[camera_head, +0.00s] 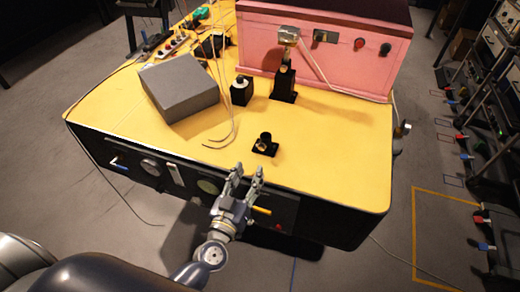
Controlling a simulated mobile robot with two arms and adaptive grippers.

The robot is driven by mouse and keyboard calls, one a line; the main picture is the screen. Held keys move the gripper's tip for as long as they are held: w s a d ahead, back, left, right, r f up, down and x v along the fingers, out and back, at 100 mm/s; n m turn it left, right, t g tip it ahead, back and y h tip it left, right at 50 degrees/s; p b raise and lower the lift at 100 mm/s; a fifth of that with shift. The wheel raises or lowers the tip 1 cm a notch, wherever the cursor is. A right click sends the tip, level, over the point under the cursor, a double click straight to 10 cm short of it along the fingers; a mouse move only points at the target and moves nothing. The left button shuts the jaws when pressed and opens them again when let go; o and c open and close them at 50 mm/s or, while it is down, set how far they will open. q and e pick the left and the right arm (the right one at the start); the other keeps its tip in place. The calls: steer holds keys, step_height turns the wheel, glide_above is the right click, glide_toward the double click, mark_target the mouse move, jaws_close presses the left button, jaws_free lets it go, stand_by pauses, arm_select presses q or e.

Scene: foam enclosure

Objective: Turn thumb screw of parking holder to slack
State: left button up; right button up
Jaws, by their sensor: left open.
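A small black holder (265,146) with a square base and a short upright round part stands on the yellow table top, near its front edge. It may be the parking holder; its thumb screw is too small to tell. A taller black stand (284,82) with a metal head (289,36) rises at the back, by the pink box. My left gripper (248,171) is open and empty at the table's front edge, just in front of and a little left of the small holder, apart from it. My right gripper is not in view.
A grey foam block (180,85) lies on the left of the yellow table (340,150). A black round-topped item (241,90) stands between block and tall stand. Loose thin cables (222,120) run past the block. The table's right side is clear. A pink box (340,65) closes the back.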

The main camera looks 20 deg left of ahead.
mark_target(261, 149)
arm_select(q)
steer(key=w, duration=0.6)
steer(key=w+p, duration=0.1)
steer(key=w, duration=0.2)
steer(key=shift+w+d, duration=0.25)
steer(key=shift+w, duration=0.15)
jaws_close()
